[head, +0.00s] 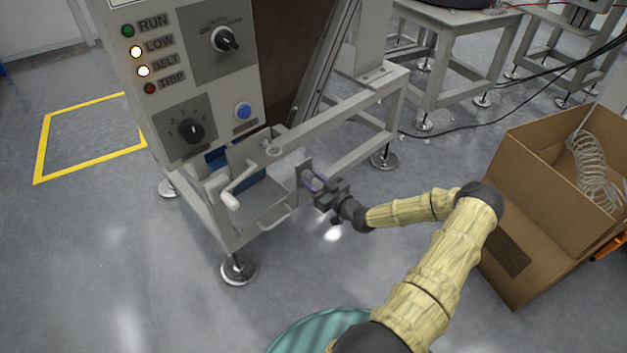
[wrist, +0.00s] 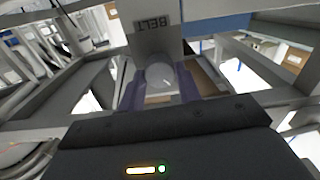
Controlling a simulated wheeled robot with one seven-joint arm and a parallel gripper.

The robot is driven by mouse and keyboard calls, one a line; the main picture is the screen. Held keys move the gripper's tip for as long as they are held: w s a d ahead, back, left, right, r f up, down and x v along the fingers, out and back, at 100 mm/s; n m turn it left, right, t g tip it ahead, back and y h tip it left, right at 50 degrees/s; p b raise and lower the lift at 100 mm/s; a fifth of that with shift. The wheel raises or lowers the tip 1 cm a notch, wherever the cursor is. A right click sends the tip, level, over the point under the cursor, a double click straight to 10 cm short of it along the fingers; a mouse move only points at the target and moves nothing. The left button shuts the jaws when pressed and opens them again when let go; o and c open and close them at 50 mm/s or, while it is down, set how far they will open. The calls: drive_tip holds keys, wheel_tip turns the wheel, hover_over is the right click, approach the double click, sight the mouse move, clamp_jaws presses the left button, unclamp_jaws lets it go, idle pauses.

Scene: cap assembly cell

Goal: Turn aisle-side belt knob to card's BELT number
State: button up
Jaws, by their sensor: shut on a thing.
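My gripper (head: 318,187) is at the right side of the machine's low frame, with its jaws shut on a pale grey rounded knob (wrist: 160,76). In the wrist view the knob sits between two purple-tinged finger pads. Just beyond it is a grey plate (wrist: 152,42) with a BELT label (wrist: 158,23), which appears upside down. In the head view the gripper mostly hides the knob, and its setting cannot be read. I cannot make out a card with a BELT number in either view.
The control panel (head: 172,85) has lit LOW and BELT lamps, a numbered dial (head: 190,131), a selector (head: 225,39) and a blue button (head: 243,110). A crank handle (head: 231,199) stands left of my gripper. A cardboard box (head: 545,165) is at right; a teal ribbed object (head: 315,333) is below.

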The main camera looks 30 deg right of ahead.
drive_tip(key=m+p, duration=0.1)
drive_tip(key=m, duration=0.2)
drive_tip(key=shift+d, duration=0.1)
drive_tip(key=shift+m+p, duration=0.6)
drive_tip(key=shift+m, duration=1.5)
drive_tip(key=shift+d, duration=0.1)
drive_tip(key=o, duration=1)
drive_tip(key=shift+s, duration=0.1)
